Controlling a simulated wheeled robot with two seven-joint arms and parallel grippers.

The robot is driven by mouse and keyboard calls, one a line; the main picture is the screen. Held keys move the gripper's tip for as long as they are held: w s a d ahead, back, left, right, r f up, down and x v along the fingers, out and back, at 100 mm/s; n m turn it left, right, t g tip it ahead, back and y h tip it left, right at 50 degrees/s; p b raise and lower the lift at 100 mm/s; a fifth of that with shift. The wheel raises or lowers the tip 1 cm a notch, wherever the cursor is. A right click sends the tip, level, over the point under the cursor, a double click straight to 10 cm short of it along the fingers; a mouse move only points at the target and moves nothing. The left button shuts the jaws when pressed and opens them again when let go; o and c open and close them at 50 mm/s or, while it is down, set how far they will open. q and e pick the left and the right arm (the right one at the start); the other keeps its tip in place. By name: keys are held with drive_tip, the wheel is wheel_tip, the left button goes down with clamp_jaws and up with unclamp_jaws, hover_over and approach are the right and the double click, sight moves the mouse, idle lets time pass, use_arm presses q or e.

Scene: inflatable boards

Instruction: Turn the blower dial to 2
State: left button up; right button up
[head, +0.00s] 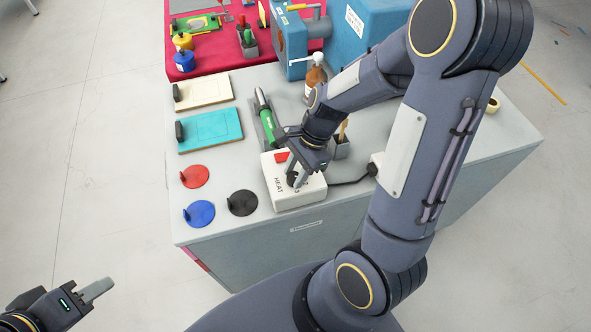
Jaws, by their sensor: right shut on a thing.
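The blower control box (308,190) is a white box near the front edge of the grey workbench, with a red switch (282,157) on top, the word HEAT and part of a number scale. Its black dial (292,179) is mostly hidden by my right gripper (295,177), which reaches down from above and is shut on it. I cannot read the dial's setting, since the fingers cover most of the scale. My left gripper (97,290) is at the bottom left, off the bench above the floor; its finger gap is not clear.
A green-handled tool (267,124) lies behind the box. Red (194,176), blue (199,214) and black (243,203) discs lie left of it. Teal (211,130) and cream (205,92) boards lie further back. A brown bottle (315,77) stands near my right arm.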

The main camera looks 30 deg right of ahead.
drive_tip(key=o, duration=1)
drive_tip(key=shift+c, duration=0.2)
drive_tip(key=v, duration=0.7)
drive_tip(key=shift+d+r+p, duration=0.25)
drive_tip(key=shift+r+p, duration=0.05)
drive_tip(key=shift+r, duration=0.05)
drive_tip(key=s+a+r+n+t, duration=0.2)
drive_tip(key=s+r+n, duration=0.2)
drive_tip(key=s+n, duration=0.2)
drive_tip(key=s+a+r+n+t, duration=0.2)
drive_tip(key=s+n, duration=0.4)
drive_tip(key=n, duration=0.4)
wheel_tip(320, 180, up, 2)
drive_tip(key=shift+a+r+t+h, duration=0.2)
drive_tip(key=shift+a+t+h, duration=0.15)
drive_tip(key=shift+t, duration=0.45)
